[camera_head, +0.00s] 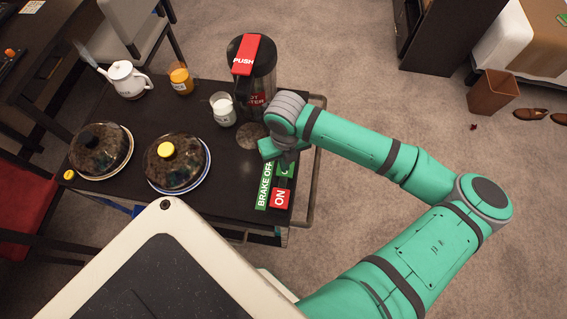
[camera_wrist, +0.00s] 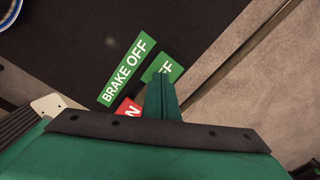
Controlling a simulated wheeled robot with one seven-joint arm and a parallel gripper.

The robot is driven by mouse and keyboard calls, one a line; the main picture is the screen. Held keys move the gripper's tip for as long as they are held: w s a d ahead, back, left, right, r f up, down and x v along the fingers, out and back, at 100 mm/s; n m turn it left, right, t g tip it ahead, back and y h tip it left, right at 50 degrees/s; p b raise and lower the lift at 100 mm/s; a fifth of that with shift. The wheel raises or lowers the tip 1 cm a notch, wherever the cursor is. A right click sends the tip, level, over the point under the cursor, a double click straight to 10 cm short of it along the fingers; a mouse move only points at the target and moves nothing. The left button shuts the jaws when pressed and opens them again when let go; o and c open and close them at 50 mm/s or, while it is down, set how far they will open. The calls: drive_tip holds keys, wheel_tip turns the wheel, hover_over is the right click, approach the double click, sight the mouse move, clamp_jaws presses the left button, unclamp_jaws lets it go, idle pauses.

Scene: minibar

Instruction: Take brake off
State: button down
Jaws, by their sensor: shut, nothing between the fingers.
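The brake control sits at the right front corner of the dark cart top (camera_head: 130,198). It has a green "BRAKE OFF" label (camera_head: 264,188), a red "ON" part (camera_head: 281,198) and a green "OFF" part (camera_head: 287,165). In the wrist view the label (camera_wrist: 126,68), the green part (camera_wrist: 163,67) and a sliver of the red part (camera_wrist: 129,107) show.
A black hot water pot (camera_head: 262,78) with a red push lid stands behind my gripper. A milk glass (camera_head: 222,108), a juice glass (camera_head: 180,78), a white kettle (camera_head: 127,79) and two covered plates (camera_head: 178,162) are on the cart. A metal rail (camera_head: 314,175) runs along its right side.

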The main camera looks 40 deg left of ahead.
wheel_tip(320, 180, up, 7)
idle(0.9)
idle(0.4)
